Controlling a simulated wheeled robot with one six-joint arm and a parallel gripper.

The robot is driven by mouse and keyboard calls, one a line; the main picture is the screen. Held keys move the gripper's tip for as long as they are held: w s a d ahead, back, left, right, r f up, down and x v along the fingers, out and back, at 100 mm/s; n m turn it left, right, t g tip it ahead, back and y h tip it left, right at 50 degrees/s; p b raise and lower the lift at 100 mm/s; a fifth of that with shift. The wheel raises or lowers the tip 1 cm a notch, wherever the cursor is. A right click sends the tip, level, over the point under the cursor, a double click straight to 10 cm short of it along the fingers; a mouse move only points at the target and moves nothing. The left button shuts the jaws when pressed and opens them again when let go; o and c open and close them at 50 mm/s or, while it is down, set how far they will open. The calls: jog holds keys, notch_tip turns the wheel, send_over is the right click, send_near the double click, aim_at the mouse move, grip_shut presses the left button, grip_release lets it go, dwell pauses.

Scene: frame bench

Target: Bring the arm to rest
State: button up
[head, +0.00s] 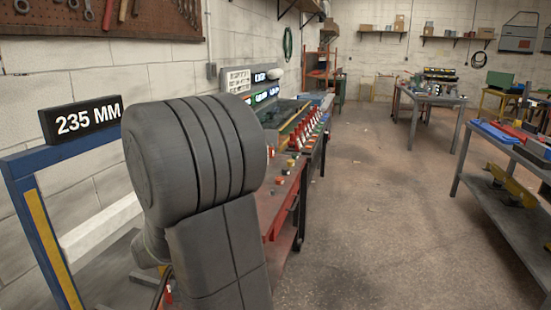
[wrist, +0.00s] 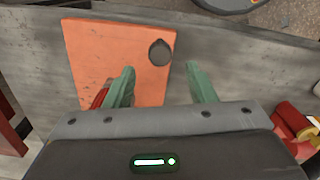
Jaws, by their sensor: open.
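My arm stands large in the middle left of the head view, its dark grey links covering part of the bench. My gripper (wrist: 160,85) shows in the wrist view with its two green fingers spread apart and nothing between them. Below and beyond the fingers an orange plate (wrist: 85,45) with a dark round spot or hole (wrist: 160,52) lies on a grey surface (wrist: 240,60). I cannot tell whether the left finger touches the plate. In the head view my gripper is hidden behind my arm.
A blue frame with a "235 MM" sign (head: 88,119) stands close at left. A red bench (head: 283,212) with small parts runs behind my arm. A grey table (head: 432,98) stands at the back, and a loaded bench (head: 500,150) at right. The floor (head: 370,210) between is clear.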

notch_tip(320, 180, down, 5)
jog(key=shift+a, duration=0.1)
dwell(0.5)
notch_tip(320, 180, up, 14)
jog(key=p, duration=0.1)
notch_tip(320, 180, down, 14)
jog(key=shift+b, duration=0.7)
jog(key=a, duration=0.2)
jog(key=w+a, duration=0.1)
jog(key=a, duration=0.1)
jog(key=w+a+p, duration=0.1)
jog(key=a, duration=0.2)
jog(key=shift+a, duration=0.1)
